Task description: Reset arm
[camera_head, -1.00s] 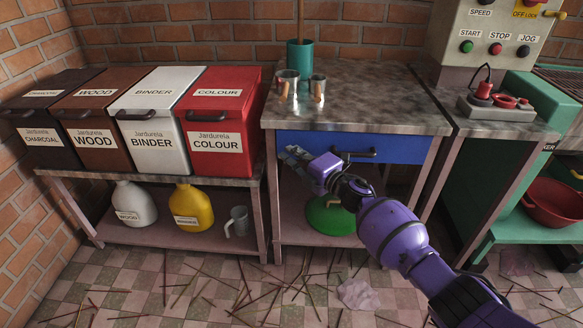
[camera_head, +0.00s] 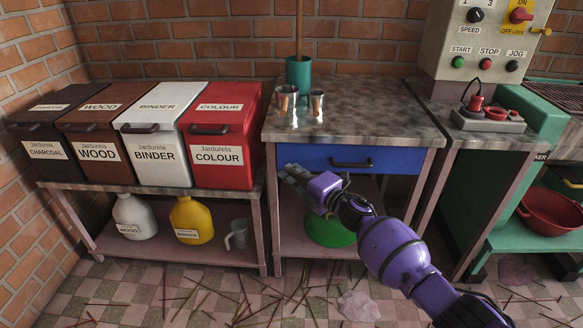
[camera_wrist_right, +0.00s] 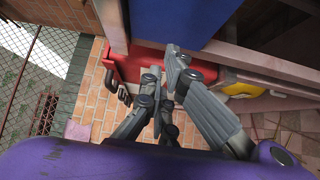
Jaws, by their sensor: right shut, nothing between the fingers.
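My right gripper (camera_head: 290,172) is shut and empty. It hangs in front of the left end of the blue drawer (camera_head: 395,165) of the middle table, clear of any object it could hold. In the right wrist view its grey fingers (camera_wrist_right: 165,85) are together, with the blue drawer front (camera_wrist_right: 180,20) above them and the red bin (camera_wrist_right: 150,62) behind. The purple right arm comes in from the lower right in the head view. My left gripper is not in view.
Charcoal, wood, binder and red colour bins (camera_head: 222,135) stand on the left bench. Two metal cups (camera_head: 286,98) and a teal pot (camera_head: 298,73) sit on the middle table (camera_head: 375,110). A control box (camera_head: 490,40) stands at right. Thin sticks litter the floor.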

